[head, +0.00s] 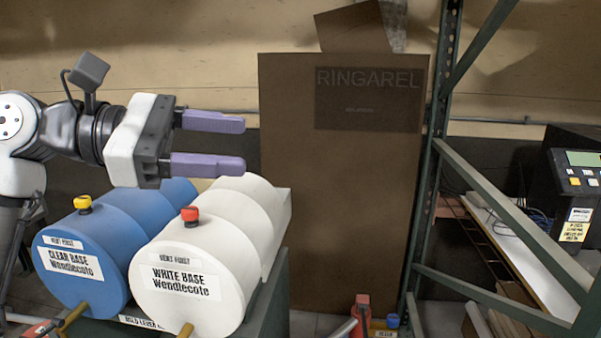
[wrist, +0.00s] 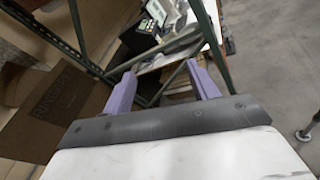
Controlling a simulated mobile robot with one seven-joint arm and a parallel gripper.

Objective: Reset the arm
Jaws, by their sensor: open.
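My gripper (head: 243,144) is open and empty, with two purple fingers pointing right in the head view. It is above the blue drum (head: 88,252) labelled "CLEAR BASE" and the white drum (head: 207,250) labelled "WHITE BASE". The blue drum has a yellow cap on top and the white drum a red one. In the wrist view the gripper (wrist: 162,88) shows its two fingers apart with nothing between them. Neither drum shows in the wrist view.
A large brown box (head: 345,200) marked "RINGAREL" stands behind, also in the wrist view (wrist: 62,108). A green metal rack frame (head: 430,190) rises at its right. A black scale (head: 578,190) sits at the far right. A red handle (head: 361,312) is low in front.

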